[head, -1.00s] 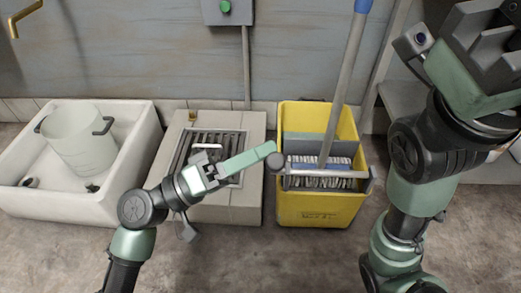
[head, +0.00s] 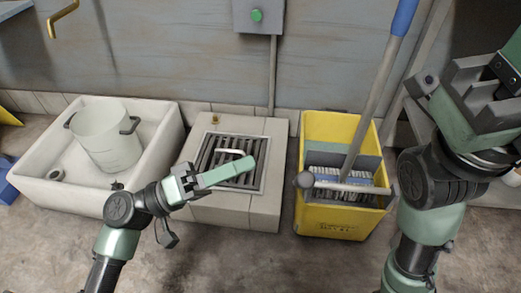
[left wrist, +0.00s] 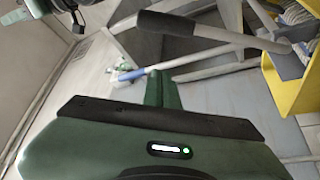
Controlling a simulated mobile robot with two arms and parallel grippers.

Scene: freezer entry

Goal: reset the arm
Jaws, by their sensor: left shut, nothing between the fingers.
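My left gripper (head: 250,164) shows in the head view as a long green finger shape pointing right, its fingers together and empty. It appears in front of the floor grate, and I cannot tell its height above it. In the left wrist view its green finger (left wrist: 160,88) points away from the camera, with nothing held. My right arm fills the right side of the head view, bent upward. Its grey and green end (head: 475,95) is near the top right, with the fingertips not clearly visible.
A white basin (head: 45,188) holds a translucent bucket (head: 105,140). A metal grate (head: 212,160) is set in a pale block (head: 265,205). A yellow mop bucket (head: 325,222) with a wringer bar (head: 350,187) and mop handle (head: 385,85) stands between my arms. Concrete floor in front is clear.

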